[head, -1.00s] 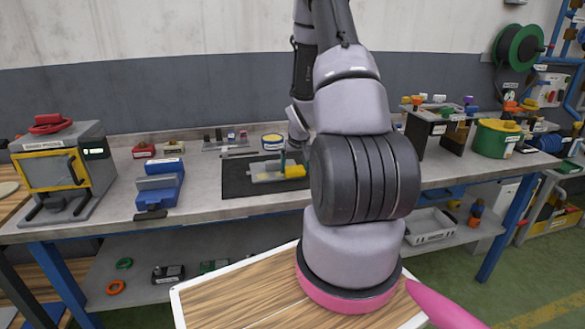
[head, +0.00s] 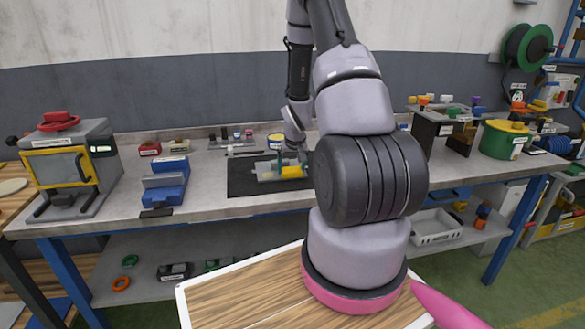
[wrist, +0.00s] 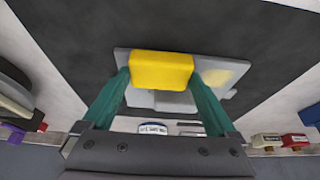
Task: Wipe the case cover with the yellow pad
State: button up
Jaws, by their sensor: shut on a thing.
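My gripper (wrist: 160,88) is shut on the yellow pad (wrist: 161,70), with a green finger on each side of it. The pad is over the grey case cover (wrist: 172,101) in the wrist view and hides part of it. I cannot tell whether it touches the cover. A pale yellowish patch shows on the cover to the right of the pad. In the head view, the yellow pad (head: 292,171) is at the right part of the case cover (head: 265,173), and my arm partly blocks the view.
The cover lies on a black mat (head: 240,183) on the workbench. A blue vise (head: 165,185) and a grey furnace (head: 68,165) stand to the left. A blue-and-white round tin (head: 276,141) is behind the mat. A green drum (head: 503,140) stands at the right.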

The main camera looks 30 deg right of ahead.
aim_at(283, 170)
jog(key=shift+w+a+f, duration=0.1)
jog(key=shift+w+a, duration=0.1)
jog(key=shift+a, duration=0.6)
jog(key=shift+w+a+f, duration=0.1)
jog(key=shift+w+a, duration=0.05)
jog(key=shift+a, duration=0.6)
jog(key=shift+a, duration=0.15)
jog(key=shift+w+a, duration=0.15)
jog(key=shift+a, duration=0.65)
jog(key=shift+w+a+r, duration=0.15)
jog(key=shift+w+a, duration=0.1)
jog(key=shift+a, duration=0.4)
jog(key=shift+a, duration=0.1)
jog(key=shift+w+a+r, duration=0.1)
jog(key=shift+w+a, duration=0.2)
jog(key=shift+a, duration=0.35)
jog(key=shift+w+a+r, duration=0.1)
jog(key=shift+w+a, duration=0.15)
jog(key=shift+a, duration=0.35)
jog(key=shift+d, duration=0.1)
jog(key=shift+s+d+f, duration=0.1)
jog(key=shift+s+d, duration=0.15)
jog(key=shift+d, duration=0.45)
jog(key=shift+s+d+f, duration=0.1)
jog(key=shift+s+d, duration=0.1)
jog(key=shift+d, duration=0.45)
